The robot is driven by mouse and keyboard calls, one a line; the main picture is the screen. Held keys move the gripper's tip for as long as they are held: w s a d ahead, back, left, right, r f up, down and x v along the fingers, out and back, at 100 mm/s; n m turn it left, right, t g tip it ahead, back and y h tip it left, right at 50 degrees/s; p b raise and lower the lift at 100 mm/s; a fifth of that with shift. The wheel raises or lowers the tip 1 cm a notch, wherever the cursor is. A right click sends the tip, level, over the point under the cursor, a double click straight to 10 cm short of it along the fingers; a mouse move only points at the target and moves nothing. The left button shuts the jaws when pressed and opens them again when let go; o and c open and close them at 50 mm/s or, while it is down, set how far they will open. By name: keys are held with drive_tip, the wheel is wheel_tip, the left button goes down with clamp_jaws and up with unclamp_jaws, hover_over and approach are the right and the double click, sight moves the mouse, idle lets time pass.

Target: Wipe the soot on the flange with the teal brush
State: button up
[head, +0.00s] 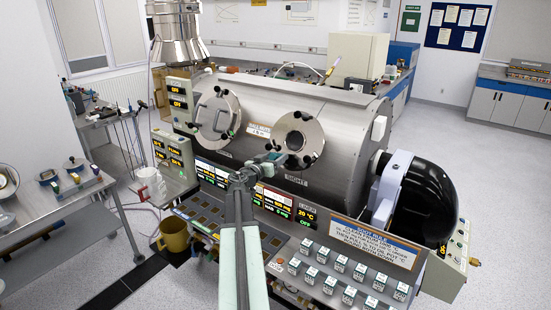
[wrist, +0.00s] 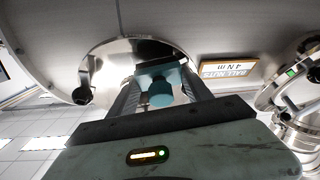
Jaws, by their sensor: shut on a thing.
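My gripper (head: 264,163) is in front of the chamber, just below and left of the right round flange (head: 312,127). It is shut on the teal brush (wrist: 160,94), which shows between the fingers in the wrist view. The brush's far end is dark and lies over the lower part of the shiny flange ring (wrist: 103,62) in that view. I cannot tell whether it touches the flange. The right flange has a dark round opening and black knobs around its rim. I cannot clearly make out soot, and the fingers and brush hide part of the ring.
A second flange (head: 217,115) with a window and black knobs is to the left. A "BALL NUTS" label (wrist: 229,70) is on the chamber wall. Below are a tray of dark squares (head: 203,215) and several small labelled boxes (head: 330,285).

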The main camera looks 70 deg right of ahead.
sight(295, 158)
drive_tip(key=shift+s+d+f+b, duration=0.2)
drive_tip(key=shift+d+f+b, duration=0.25)
drive_tip(key=shift+d, duration=0.35)
idle(0.4)
drive_tip(key=shift+s+a, duration=0.3)
drive_tip(key=shift+s, duration=0.6)
drive_tip(key=shift+s+a, duration=0.3)
drive_tip(key=shift+s, duration=0.55)
drive_tip(key=shift+s+a+f, duration=0.1)
drive_tip(key=shift+s+a, duration=0.05)
drive_tip(key=shift+s, duration=0.85)
drive_tip(key=shift+s+a, duration=0.15)
drive_tip(key=shift+s, duration=0.85)
drive_tip(key=shift+w+d, duration=0.25)
drive_tip(key=shift+w, duration=0.65)
drive_tip(key=shift+w+d, duration=0.2)
drive_tip(key=shift+w, duration=0.75)
drive_tip(key=shift+w+d, duration=0.2)
drive_tip(key=shift+w, duration=0.8)
drive_tip(key=shift+w+d, duration=0.2)
drive_tip(key=shift+w, duration=0.75)
